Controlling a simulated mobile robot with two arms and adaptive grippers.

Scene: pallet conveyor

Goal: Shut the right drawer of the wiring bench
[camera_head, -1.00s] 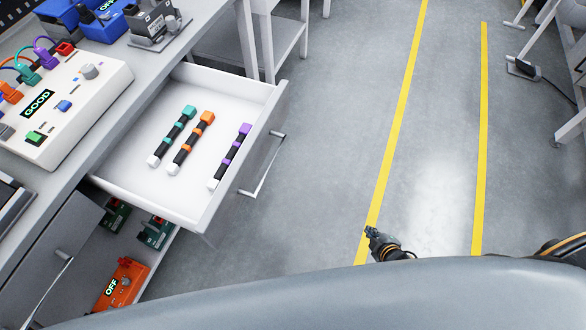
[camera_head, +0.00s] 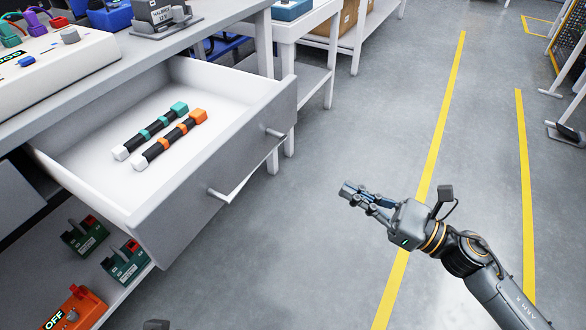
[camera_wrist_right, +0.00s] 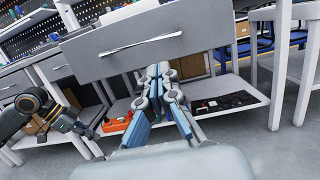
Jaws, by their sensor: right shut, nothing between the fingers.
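The right drawer (camera_head: 215,165) of the wiring bench is pulled far out, with its grey front and bar handle (camera_head: 245,170) facing the aisle. A teal-ended cable (camera_head: 150,130) and an orange-ended cable (camera_head: 172,138) lie inside it. My right gripper (camera_head: 355,193) is shut and empty, in the open to the right of the drawer front and apart from it. In the right wrist view the drawer front (camera_wrist_right: 200,35) is beyond my shut fingers (camera_wrist_right: 160,75). My left gripper (camera_wrist_right: 85,132) shows small in the right wrist view; its fingers are unclear.
The bench top (camera_head: 195,45) holds a white test box (camera_head: 60,70) and a grey device (camera_head: 160,18). A lower shelf (camera_head: 140,275) carries green units and an orange box (camera_head: 75,305). A white side table (camera_head: 310,30) stands behind. Aisle floor (camera_head: 330,270) is clear.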

